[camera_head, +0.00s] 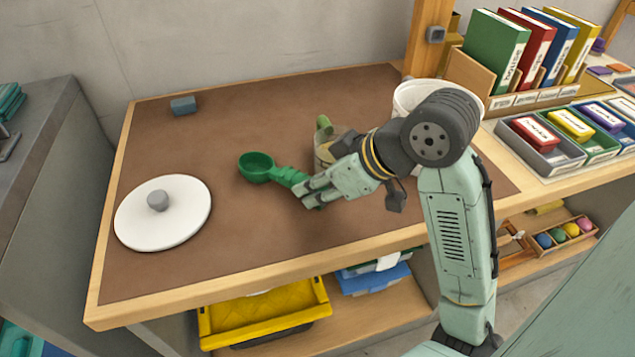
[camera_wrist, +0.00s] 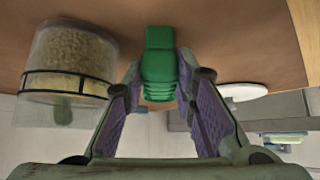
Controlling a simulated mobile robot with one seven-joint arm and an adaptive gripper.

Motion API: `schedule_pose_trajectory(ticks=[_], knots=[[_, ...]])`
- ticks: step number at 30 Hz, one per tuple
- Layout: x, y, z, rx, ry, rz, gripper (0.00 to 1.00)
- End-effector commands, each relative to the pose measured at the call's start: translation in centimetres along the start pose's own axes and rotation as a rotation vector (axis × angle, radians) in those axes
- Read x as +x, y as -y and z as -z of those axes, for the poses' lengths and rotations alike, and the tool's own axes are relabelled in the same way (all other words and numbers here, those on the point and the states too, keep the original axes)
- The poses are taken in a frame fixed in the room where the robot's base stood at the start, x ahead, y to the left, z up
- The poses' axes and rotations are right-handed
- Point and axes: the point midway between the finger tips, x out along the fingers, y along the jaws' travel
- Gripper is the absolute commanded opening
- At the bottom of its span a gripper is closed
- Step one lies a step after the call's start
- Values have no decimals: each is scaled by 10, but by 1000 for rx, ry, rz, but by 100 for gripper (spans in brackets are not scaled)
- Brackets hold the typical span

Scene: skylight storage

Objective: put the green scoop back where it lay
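The green scoop (camera_head: 257,168) is over the brown table top in the head view, its round bowl to the left and its ridged handle running right to my gripper (camera_head: 306,193). My gripper is closed around the handle; in the wrist view the scoop (camera_wrist: 160,65) sits between the two fingers (camera_wrist: 160,72), with the fingertips close against its sides. The bowl is hidden in the wrist view. I cannot tell whether the scoop touches the table. A clear canister of pale grains (camera_wrist: 68,62) stands beside my gripper, partly hidden behind it in the head view.
A white round lid (camera_head: 180,221) with a grey knob lies on the table at left. A small blue-grey block (camera_head: 183,106) is at the back. A white container (camera_head: 408,97) is behind my arm. Trays and binders (camera_head: 497,48) stand at right. The back middle of the table is clear.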

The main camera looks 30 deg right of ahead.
Motion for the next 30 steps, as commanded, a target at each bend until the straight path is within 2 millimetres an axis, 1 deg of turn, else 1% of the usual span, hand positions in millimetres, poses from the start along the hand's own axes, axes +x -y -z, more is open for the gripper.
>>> schedule_pose_trajectory(ticks=[1,9,26,30], knots=[[0,0,0,0,0,0,29],[0,0,0,0,0,0,47],[0,0,0,0,0,0,48],[-4,0,1,1,0,0,48]])
